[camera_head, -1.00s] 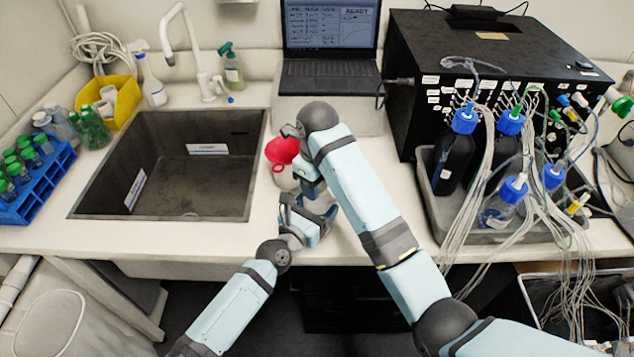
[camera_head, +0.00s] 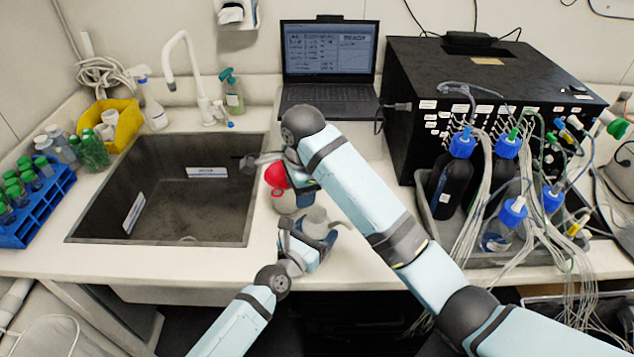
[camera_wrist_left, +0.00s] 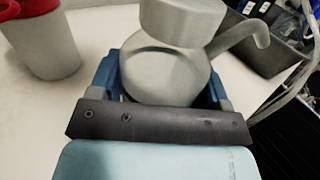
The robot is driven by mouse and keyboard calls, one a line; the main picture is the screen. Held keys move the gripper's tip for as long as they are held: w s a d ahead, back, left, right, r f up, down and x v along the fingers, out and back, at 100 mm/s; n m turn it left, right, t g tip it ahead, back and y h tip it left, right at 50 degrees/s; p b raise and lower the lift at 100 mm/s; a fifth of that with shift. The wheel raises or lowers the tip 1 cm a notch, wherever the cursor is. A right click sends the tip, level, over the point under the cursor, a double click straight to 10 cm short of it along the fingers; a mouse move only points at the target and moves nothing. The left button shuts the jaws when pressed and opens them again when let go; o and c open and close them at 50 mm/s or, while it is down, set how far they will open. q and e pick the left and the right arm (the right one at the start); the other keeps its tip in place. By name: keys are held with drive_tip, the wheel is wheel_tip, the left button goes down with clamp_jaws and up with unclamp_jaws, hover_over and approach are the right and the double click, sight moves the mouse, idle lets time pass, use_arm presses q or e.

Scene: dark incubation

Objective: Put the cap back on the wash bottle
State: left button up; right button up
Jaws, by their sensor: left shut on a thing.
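My left gripper (camera_head: 303,243) is shut on the wash bottle. The wash bottle (camera_head: 316,217) is pale grey-white and stands upright at the counter's front, right of the sink. In the left wrist view its rounded body (camera_wrist_left: 165,75) sits between the jaws, with a bent spout on the right. A pale cylindrical top shows above the body; whether it is the cap or the bare neck I cannot tell. My right gripper (camera_head: 268,160) is up and left of the wash bottle, by the sink's right edge. My arm hides much of it, so its jaw opening is unclear.
A red funnel (camera_head: 276,176) sits on a pale container (camera_head: 284,201) just behind the wash bottle. The sink (camera_head: 256,200) lies left. A laptop (camera_head: 330,60) stands behind. A grey tray (camera_head: 428,205) of blue-capped bottles with trailing tubes is at right.

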sight(317, 211)
drive_tip(key=r+n, duration=0.1)
drive_tip(key=n, duration=1)
drive_tip(key=d+r+n, duration=0.1)
drive_tip(key=n, duration=1.1)
drive_tip(key=s+r+n, duration=0.1)
drive_tip(key=n, duration=1.1)
drive_tip(key=shift+d+r+g+h, duration=0.1)
drive_tip(key=shift+d+g+h, duration=0.2)
drive_tip(key=shift+g, duration=0.1)
drive_tip(key=n, duration=0.2)
drive_tip(key=d+n, duration=0.2)
drive_tip(key=n, duration=0.1)
drive_tip(key=shift+s+n+g, duration=0.1)
drive_tip(key=shift+n+g, duration=0.2)
drive_tip(key=shift+f, duration=0.2)
drive_tip(key=shift+f, duration=4)
